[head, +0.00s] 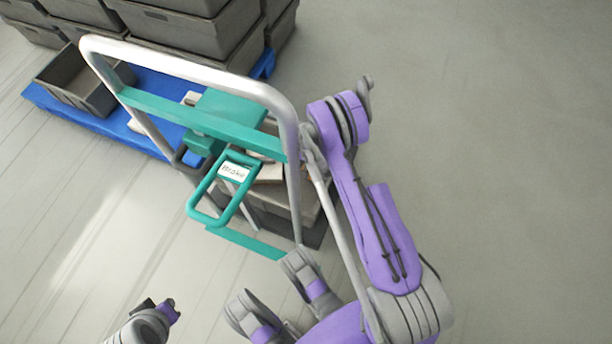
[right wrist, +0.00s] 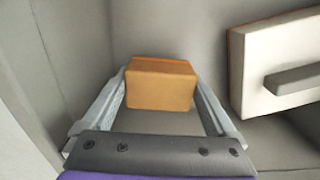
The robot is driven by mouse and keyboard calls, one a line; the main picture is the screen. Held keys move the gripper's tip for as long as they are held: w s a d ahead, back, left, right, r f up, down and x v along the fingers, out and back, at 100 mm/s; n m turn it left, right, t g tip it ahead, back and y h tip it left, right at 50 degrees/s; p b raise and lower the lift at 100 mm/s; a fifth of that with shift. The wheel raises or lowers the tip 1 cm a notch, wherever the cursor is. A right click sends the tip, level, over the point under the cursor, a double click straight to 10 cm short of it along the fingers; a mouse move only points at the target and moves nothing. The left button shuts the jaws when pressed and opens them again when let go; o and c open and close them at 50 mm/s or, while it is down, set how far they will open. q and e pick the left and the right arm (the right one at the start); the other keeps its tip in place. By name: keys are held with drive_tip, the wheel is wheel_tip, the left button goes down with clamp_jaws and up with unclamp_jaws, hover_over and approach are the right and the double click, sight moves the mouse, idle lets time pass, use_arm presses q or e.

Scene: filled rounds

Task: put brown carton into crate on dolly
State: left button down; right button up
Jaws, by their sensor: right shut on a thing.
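The brown carton (right wrist: 160,85) is between the two fingers of my right gripper (right wrist: 159,79) in the right wrist view. The gripper is shut on it. The carton is inside a grey-walled space (right wrist: 70,45) that looks like a crate, low between the walls; I cannot tell if it touches the bottom. In the head view my right arm reaches to the dolly's silver handle (head: 190,68), and its gripper is hidden there. A grey crate (head: 311,212) shows partly behind the handle and teal brake pedal (head: 222,205). My left gripper cannot be made out.
A white block with a grey bar (right wrist: 285,60) is right of the carton in the right wrist view. Behind the dolly, a blue pallet (head: 110,124) holds an open grey crate (head: 70,92) and stacked grey crates (head: 200,32). The floor at right is clear.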

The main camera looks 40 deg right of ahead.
sight(310, 176)
drive_tip(key=shift+f+b, duration=0.5)
drive_tip(key=shift+f, duration=1.45)
drive_tip(key=shift+f, duration=0.1)
drive_tip(key=o, duration=1.2)
wheel_tip(310, 176, up, 12)
drive_tip(key=p, duration=0.3)
